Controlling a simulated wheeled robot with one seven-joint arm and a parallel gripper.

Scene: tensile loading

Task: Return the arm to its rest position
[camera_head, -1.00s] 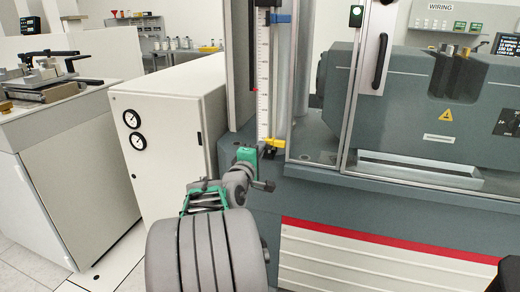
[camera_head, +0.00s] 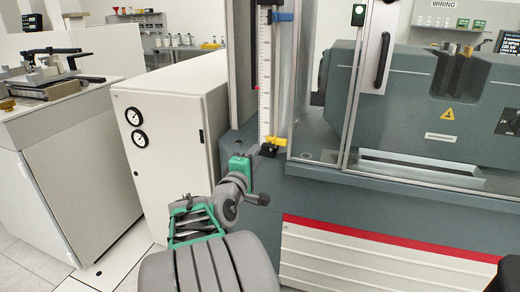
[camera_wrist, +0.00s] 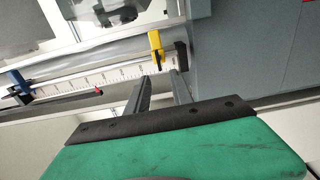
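My arm reaches up from the bottom of the head view, and its green end part (camera_head: 240,168) is in front of the grey testing machine (camera_head: 250,215). In the wrist view, the two grey fingers of my gripper (camera_wrist: 161,80) extend beyond the green body with a clear gap between them. Nothing shows between them. The scale (camera_wrist: 90,78) and yellow clamp (camera_wrist: 157,47) also show in the wrist view.
A white cabinet with two gauges (camera_head: 165,150) stands left of the machine. A glazed door with a black handle (camera_head: 383,60) is to the right of the scale. A bench (camera_head: 70,160) with a fixture stands at far left.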

